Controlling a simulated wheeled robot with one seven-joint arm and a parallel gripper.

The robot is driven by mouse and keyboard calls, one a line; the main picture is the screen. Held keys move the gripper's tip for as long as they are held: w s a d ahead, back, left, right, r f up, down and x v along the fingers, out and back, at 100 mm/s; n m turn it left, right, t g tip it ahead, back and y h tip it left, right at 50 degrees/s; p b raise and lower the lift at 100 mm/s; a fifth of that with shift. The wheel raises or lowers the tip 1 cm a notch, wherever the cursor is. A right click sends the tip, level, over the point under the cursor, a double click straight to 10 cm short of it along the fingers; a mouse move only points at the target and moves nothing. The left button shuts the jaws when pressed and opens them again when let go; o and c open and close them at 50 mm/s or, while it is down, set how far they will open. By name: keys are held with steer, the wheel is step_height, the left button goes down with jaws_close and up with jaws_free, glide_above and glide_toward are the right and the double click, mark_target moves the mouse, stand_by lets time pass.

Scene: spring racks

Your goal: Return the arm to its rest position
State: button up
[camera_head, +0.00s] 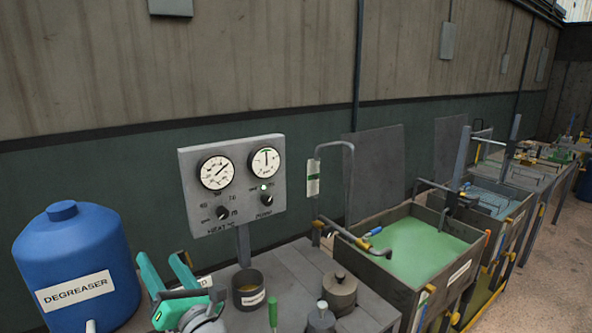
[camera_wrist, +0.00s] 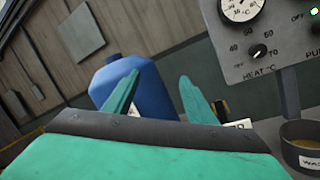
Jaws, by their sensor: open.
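My gripper (camera_head: 168,274) is teal and shows at the lower left of the head view, in front of the bench. Its two fingers are apart with nothing between them. In the wrist view my gripper (camera_wrist: 158,88) has its fingers spread, with the blue degreaser drum behind them. Most of my arm is out of the head view, below its bottom edge.
The blue degreaser drum (camera_head: 75,262) stands left of my gripper. A small dark labelled pot (camera_head: 249,291) is close on its right. A grey gauge panel (camera_head: 231,184) stands behind. Lidded pots (camera_head: 340,289) and a green-filled tank (camera_head: 453,262) are further right.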

steer(key=s+a+r+m+t+y, duration=0.2)
steer(key=s+r+m, duration=0.25)
steer(key=m, duration=0.25)
steer(key=s+d+f+m+t+h, duration=0.1)
steer(key=s+d+f+m+h, duration=0.4)
steer(key=f+m, duration=0.35)
steer(key=s+d+f+m+t+h, duration=0.25)
steer(key=d+f+m+h, duration=0.25)
steer(key=d+f+m, duration=0.4)
steer(key=s+d+f+m+t+h, duration=0.1)
steer(key=s+d+f+m+h, duration=0.5)
steer(key=m, duration=0.5)
steer(key=s+d+f+m+g, duration=0.1)
steer(key=s+d+f+g, duration=0.1)
steer(key=s+f, duration=0.3)
steer(key=s+d+f+g, duration=0.1)
steer(key=s+d+f, duration=0.4)
steer(key=s, duration=0.5)
steer(key=s+d+f+m+g, duration=0.1)
steer(key=s+d+f+g, duration=0.1)
steer(key=s+f, duration=0.3)
steer(key=s+d, duration=0.1)
steer(key=s, duration=0.2)
steer(key=shift+s+d+m+g, duration=0.2)
steer(key=shift+s+m+g, duration=0.05)
steer(key=shift+m+g, duration=0.1)
